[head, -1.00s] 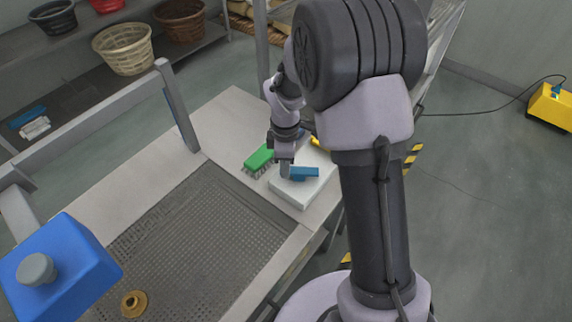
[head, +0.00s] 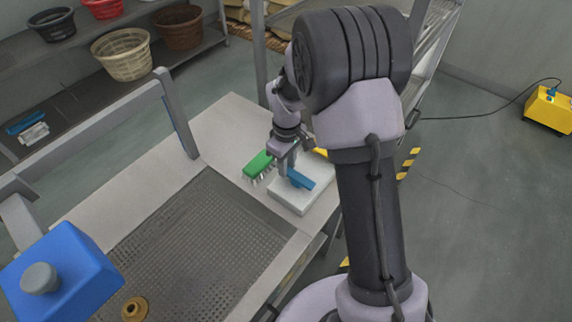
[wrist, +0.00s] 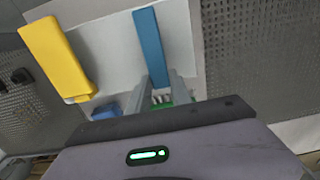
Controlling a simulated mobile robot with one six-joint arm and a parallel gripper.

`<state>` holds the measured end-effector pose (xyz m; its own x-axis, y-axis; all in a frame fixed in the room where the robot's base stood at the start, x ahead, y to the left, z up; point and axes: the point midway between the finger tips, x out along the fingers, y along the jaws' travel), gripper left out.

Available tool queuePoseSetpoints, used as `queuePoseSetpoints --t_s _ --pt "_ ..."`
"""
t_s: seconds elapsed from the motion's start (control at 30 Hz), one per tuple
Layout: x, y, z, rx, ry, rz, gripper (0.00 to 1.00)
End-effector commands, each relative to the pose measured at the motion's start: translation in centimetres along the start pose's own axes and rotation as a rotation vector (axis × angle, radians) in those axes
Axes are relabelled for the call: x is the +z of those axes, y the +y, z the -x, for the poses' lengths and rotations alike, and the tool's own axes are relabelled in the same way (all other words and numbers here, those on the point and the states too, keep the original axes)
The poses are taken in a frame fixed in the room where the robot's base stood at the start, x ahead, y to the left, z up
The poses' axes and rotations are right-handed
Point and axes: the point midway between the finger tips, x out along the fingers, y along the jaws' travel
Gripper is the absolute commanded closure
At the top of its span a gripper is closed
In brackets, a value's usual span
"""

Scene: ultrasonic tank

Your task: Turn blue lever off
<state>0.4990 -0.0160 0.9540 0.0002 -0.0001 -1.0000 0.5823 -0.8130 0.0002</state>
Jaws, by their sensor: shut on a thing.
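The blue lever (head: 300,179) sits on a white box (head: 291,199) at the right side of the bench. In the wrist view the blue lever (wrist: 150,45) is a long bar running away from my gripper (wrist: 160,88). My gripper (head: 287,165) is shut on the near end of the lever, with a finger on each side of it. In the head view the lever lies at a slant, its free end toward the lower right. A yellow lever (wrist: 55,55) lies left of it in the wrist view; in the head view my arm mostly hides it.
A green brush (head: 258,163) lies just left of the white box. A perforated tank plate (head: 195,240) fills the bench's middle, with a brass ring (head: 135,308) at its front. A grey rail (head: 90,115) and a blue box with a grey knob (head: 60,275) stand at left.

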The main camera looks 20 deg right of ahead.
Motion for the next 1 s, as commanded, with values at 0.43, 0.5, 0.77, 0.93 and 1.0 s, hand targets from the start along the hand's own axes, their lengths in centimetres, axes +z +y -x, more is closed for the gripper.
queuePoseSetpoints --t_s 0.43,0.5,0.77,0.93,1.0 --pt "0.0 0.1 0.0 0.000 0.000 -0.016 1.00" --pt "0.0 0.1 0.0 0.000 0.001 -0.016 0.73" --pt "0.0 0.1 0.0 0.000 0.000 -0.014 0.53" --pt "0.0 0.1 0.3 0.000 0.001 -0.014 0.53" --pt "0.0 0.1 1.4 0.001 0.001 -0.014 0.53"
